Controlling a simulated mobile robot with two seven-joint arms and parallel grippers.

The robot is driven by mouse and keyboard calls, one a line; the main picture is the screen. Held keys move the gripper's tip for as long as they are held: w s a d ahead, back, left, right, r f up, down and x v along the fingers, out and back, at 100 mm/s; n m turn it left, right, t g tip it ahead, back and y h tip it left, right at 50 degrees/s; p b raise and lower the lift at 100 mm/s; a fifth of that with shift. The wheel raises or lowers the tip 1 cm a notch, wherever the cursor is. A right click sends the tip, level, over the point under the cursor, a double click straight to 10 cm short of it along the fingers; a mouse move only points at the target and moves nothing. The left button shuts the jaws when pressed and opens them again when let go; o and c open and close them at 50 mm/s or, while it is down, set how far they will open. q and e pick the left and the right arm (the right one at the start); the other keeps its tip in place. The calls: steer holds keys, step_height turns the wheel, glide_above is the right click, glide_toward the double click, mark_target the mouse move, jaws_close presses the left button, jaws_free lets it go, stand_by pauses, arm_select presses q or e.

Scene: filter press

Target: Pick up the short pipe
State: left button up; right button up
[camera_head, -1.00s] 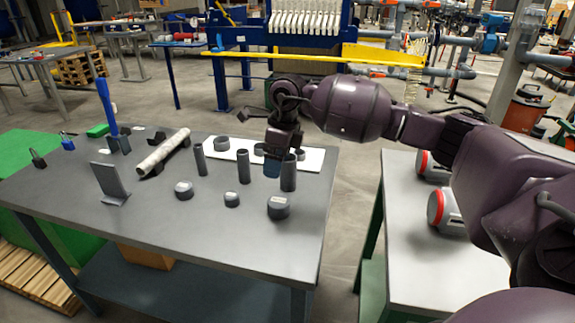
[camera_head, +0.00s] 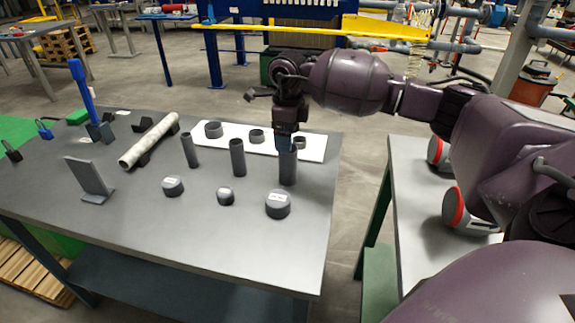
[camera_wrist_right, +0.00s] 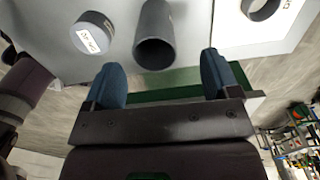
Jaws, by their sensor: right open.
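Three dark grey pipes stand upright on the grey table: a left one (camera_head: 191,152), a middle one (camera_head: 238,160) and a thicker right one (camera_head: 288,170). I cannot tell which the task calls short. My right gripper (camera_head: 285,143) is at the top of the right pipe in the head view, overlapping its rim. In the right wrist view, a pipe (camera_wrist_right: 155,40) with an open end lies ahead of the gap between the blue fingers (camera_wrist_right: 163,80). The fingers are apart and nothing is between them. My left gripper is not in view.
Three dark caps (camera_head: 278,205) lie in front of the pipes. A white board (camera_head: 316,150) with rings is behind them. A pale long pipe (camera_head: 148,142) rests on supports at left. A second table (camera_head: 420,245) stands to the right across a gap.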

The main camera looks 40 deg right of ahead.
mark_target(288, 165)
steer(key=f, duration=0.5)
steer(key=shift+s+a, duration=0.2)
steer(key=shift+s, duration=0.1)
steer(key=shift+f, duration=0.45)
steer(key=shift+c, duration=0.2)
steer(key=c, duration=1)
steer(key=shift+r, duration=0.1)
